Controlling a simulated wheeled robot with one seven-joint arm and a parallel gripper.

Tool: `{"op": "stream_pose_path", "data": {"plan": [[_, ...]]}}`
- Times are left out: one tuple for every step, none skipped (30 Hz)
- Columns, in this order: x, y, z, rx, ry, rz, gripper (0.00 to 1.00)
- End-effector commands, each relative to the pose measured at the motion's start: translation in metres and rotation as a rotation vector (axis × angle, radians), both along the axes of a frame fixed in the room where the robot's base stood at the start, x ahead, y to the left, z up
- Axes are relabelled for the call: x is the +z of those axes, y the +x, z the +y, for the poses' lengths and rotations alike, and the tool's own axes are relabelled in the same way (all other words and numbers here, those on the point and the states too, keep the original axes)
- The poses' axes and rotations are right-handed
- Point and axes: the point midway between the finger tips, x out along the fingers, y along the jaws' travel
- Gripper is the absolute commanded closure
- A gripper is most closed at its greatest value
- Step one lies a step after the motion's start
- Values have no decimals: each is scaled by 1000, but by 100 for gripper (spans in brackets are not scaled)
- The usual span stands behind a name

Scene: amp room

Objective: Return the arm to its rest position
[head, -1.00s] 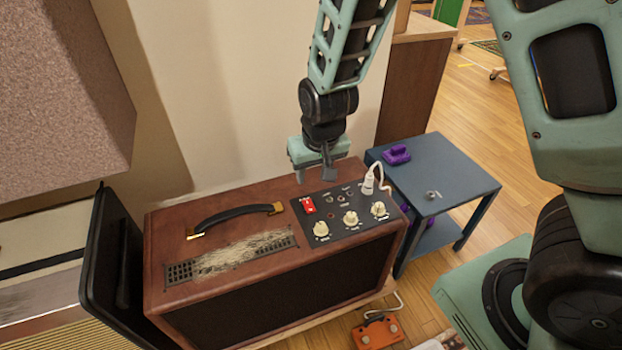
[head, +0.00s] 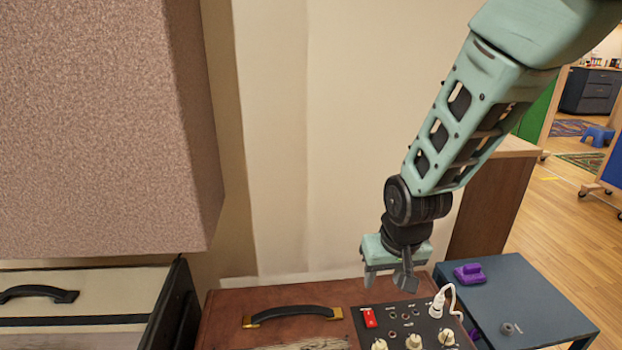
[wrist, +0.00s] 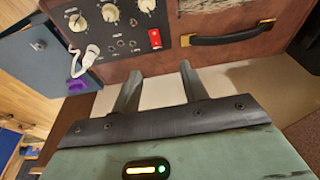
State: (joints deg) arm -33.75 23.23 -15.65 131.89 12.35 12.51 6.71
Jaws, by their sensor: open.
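My gripper (head: 391,277) hangs at the end of my green arm, above the back edge of the brown amp (head: 275,300). In the wrist view my gripper (wrist: 158,78) has its two fingers apart with nothing between them. The amp's control panel (wrist: 112,30) with white knobs and a red switch (wrist: 155,39) lies beyond the fingertips. A white plug with a cable (head: 438,304) stands in the panel, close to the right of the gripper in the head view. The gripper looks apart from the amp.
A blue-grey side table (head: 540,308) with a purple object (head: 469,273) stands right of the amp. A large speckled pinkish block (head: 100,120) fills the upper left. A cream case with a black handle (head: 38,294) is at lower left. A pale wall (head: 340,120) stands behind.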

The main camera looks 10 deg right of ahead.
Motion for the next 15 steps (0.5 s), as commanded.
{"op": "stream_pose_path", "data": {"plan": [[8, -12, 10, 33, 19, 17, 56], [13, -22, 17, 59, 31, 31, 56], [22, -38, 27, 102, 48, 53, 56], [29, -51, 34, 141, 57, 70, 56], [36, -66, 41, 184, 64, 88, 56], [45, -85, 49, 239, 70, 107, 56], [51, -99, 53, 280, 71, 122, 56], [57, -111, 56, 318, 69, 134, 56], [63, -127, 59, 366, 63, 148, 56], [68, -138, 61, 399, 57, 155, 56], [72, -149, 61, 431, 49, 163, 56], [76, -162, 62, 472, 38, 172, 56], [79, -172, 61, 501, 26, 178, 56], [82, -181, 61, 528, 15, 183, 56], [86, -192, 59, 564, -1, 190, 56]]}}
